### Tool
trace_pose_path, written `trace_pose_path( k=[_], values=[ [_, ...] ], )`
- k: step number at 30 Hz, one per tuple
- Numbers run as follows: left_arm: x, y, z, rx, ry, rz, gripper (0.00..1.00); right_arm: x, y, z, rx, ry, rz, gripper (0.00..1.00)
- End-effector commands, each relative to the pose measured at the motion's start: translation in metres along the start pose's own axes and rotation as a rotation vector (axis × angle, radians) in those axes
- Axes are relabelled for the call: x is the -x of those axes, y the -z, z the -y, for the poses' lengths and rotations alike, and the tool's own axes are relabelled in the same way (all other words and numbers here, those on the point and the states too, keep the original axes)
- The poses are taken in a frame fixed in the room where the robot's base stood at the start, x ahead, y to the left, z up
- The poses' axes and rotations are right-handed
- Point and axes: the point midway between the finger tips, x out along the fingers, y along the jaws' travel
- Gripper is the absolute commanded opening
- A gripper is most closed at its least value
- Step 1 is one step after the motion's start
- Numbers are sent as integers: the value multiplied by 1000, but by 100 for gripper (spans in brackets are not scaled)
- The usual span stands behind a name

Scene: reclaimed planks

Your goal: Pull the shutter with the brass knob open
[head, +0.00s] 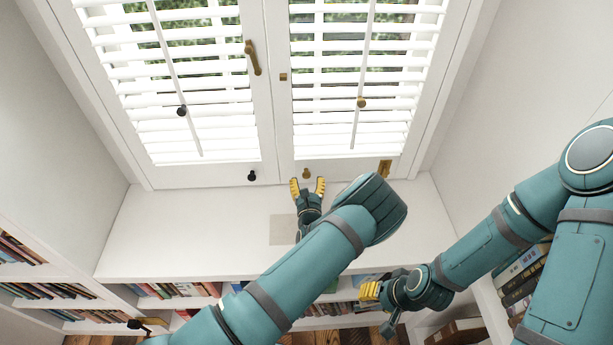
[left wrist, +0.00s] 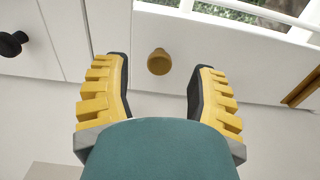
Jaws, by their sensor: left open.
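The right shutter (head: 343,168) is a white louvred panel with a small round brass knob (head: 306,173) on its bottom rail. The left shutter (head: 205,176) has a black knob (head: 251,176) on its bottom rail. Both shutters look closed, side by side. My left gripper (head: 307,187) is open just below the brass knob. In the left wrist view the brass knob (left wrist: 158,62) stands between and just beyond the open fingertips, not gripped. The black knob (left wrist: 12,43) is off to the left there. My right gripper (head: 369,290) hangs low, away from the shutters; its jaw opening is unclear.
A brass handle (head: 252,58) sits on the left shutter's inner stile, apart from a small brass piece (head: 283,77) on the right shutter. A brass plate (head: 385,168) is at the lower right. The white sill (head: 160,235) is mostly clear, above bookshelves (head: 60,290).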

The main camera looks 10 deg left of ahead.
Motion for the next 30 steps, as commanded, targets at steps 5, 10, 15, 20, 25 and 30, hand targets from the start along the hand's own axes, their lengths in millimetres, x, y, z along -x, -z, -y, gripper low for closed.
trace_pose_path(
  k=[5, 10, 15, 20, 25, 30],
  values=[
    [-24, 0, 0, 1, 0, 1, 58, -4, -2, -2, 1, 0, 4, 47],
    [-34, 0, 0, 0, -1, 0, 58, -5, -2, -2, 2, 1, 5, 47],
    [-35, 0, 0, 0, 0, 0, 58, -5, -2, -2, 2, 1, 6, 47],
    [-35, 0, 0, 0, 0, 0, 50, -5, -2, -2, 2, 1, 6, 47],
    [-35, 0, 0, 0, 0, 0, 0, -5, -2, -2, 2, 1, 5, 47],
    [-35, 0, 0, 0, 0, 0, 0, -5, -2, -2, 2, 1, 5, 47]
  ],
)
